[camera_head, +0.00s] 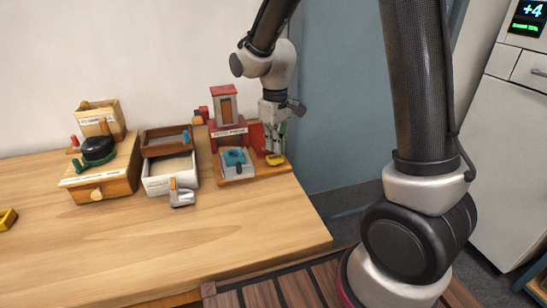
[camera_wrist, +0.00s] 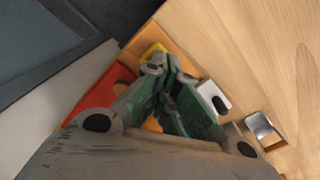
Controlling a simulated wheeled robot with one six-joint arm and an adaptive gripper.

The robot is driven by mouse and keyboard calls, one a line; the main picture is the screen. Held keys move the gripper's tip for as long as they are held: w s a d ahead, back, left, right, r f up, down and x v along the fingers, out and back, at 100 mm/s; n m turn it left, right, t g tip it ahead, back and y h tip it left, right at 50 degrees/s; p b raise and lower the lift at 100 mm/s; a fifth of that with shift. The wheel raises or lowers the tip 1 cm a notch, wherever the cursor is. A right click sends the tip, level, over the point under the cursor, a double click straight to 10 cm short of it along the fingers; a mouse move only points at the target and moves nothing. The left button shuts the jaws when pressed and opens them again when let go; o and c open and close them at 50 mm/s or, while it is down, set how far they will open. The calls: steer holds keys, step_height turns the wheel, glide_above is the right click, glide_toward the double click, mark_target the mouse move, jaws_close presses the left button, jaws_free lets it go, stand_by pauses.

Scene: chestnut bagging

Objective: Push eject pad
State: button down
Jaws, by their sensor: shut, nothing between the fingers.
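A small red and white press station (camera_head: 227,133) stands at the back right of the wooden table, with a red-roofed tower. A yellow pad (camera_head: 275,160), which looks like the eject pad, sits at the right front of its wooden base. A blue part (camera_head: 235,157) lies on a white plate beside it. My gripper (camera_head: 275,149) is shut and empty, pointing down just above or at the yellow pad. In the wrist view my fingertips (camera_wrist: 163,66) meet beside the yellow pad (camera_wrist: 150,50) and partly cover it. I cannot tell whether they touch.
Left of the station are a white open box (camera_head: 157,184), a brown tray (camera_head: 155,152) and a silver scoop-like piece (camera_head: 181,198). A wooden drawer unit (camera_head: 100,180) stands farther left. The front of the table (camera_head: 200,240) is clear. The table's right edge is close to the station.

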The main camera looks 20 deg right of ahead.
steer(key=shift+r, duration=2.5)
steer(key=shift+s+d+f, duration=0.1)
steer(key=shift+s, duration=0.2)
steer(key=s+d+r+m+t, duration=0.2)
steer(key=s+d+r, duration=0.4)
steer(key=s, duration=0.4)
steer(key=s+d+r+m+t, duration=0.2)
steer(key=s+d+r+m, duration=0.2)
steer(key=s, duration=0.7)
steer(key=d+r, duration=0.2)
steer(key=d, duration=0.2)
steer(key=shift+s+d, duration=0.2)
steer(key=shift+d, duration=0.15)
